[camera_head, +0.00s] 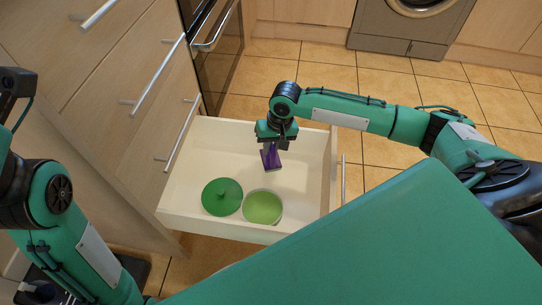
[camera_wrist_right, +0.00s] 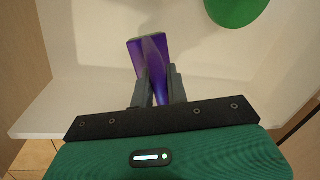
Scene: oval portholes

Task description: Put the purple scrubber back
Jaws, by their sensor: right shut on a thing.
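The purple scrubber (camera_head: 270,157) is held in my right gripper (camera_head: 277,143), above or inside the open white drawer (camera_head: 195,145). In the right wrist view the scrubber (camera_wrist_right: 150,57) stands up between the two grey fingers of the right gripper (camera_wrist_right: 158,85), which are shut on it. Whether the scrubber touches the drawer floor I cannot tell. My left arm is at the left edge of the head view, and its gripper does not show clearly.
A dark green lid-like disc with a knob (camera_head: 222,197) and a light green round bowl (camera_head: 263,207) lie at the drawer's near end. The green disc also shows in the right wrist view (camera_wrist_right: 236,8). Closed cabinet drawers (camera_head: 110,75) stand to the left. The drawer floor's far part is clear.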

